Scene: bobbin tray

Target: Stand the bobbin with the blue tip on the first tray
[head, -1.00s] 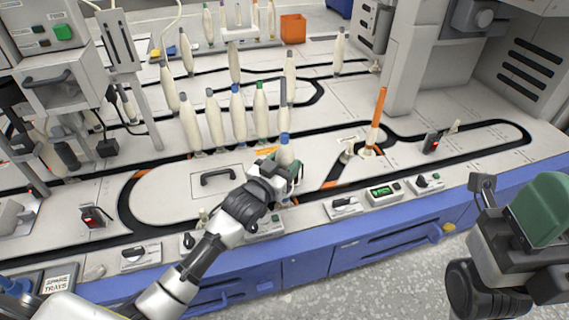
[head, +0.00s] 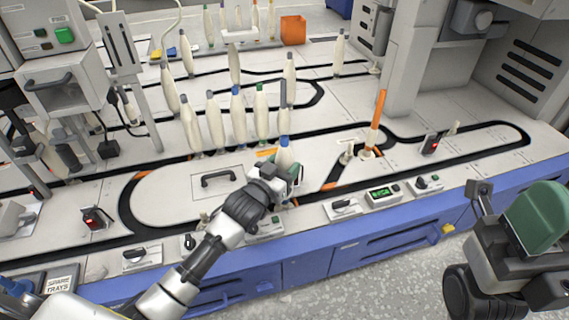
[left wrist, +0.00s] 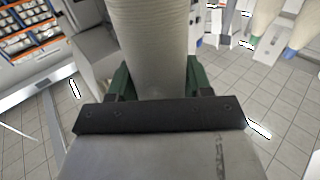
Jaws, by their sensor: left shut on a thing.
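My left gripper (head: 284,175) is shut on a cream bobbin with a blue tip (head: 284,157), held roughly upright over the near part of the bench. In the left wrist view the bobbin's pale body (left wrist: 150,40) stands between the green fingers; its lower end is hidden. Another blue-tipped bobbin (head: 238,120) stands in the row behind. An empty peg on a small tray (head: 347,153) is to the right of the held bobbin. I cannot tell which tray is the first. My right gripper (head: 535,225) is at the lower right, and its jaw opening is unclear.
Several cream bobbins stand close behind the held one. A black handle (head: 218,177) lies left of my gripper. Control boxes (head: 383,194) line the blue front edge.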

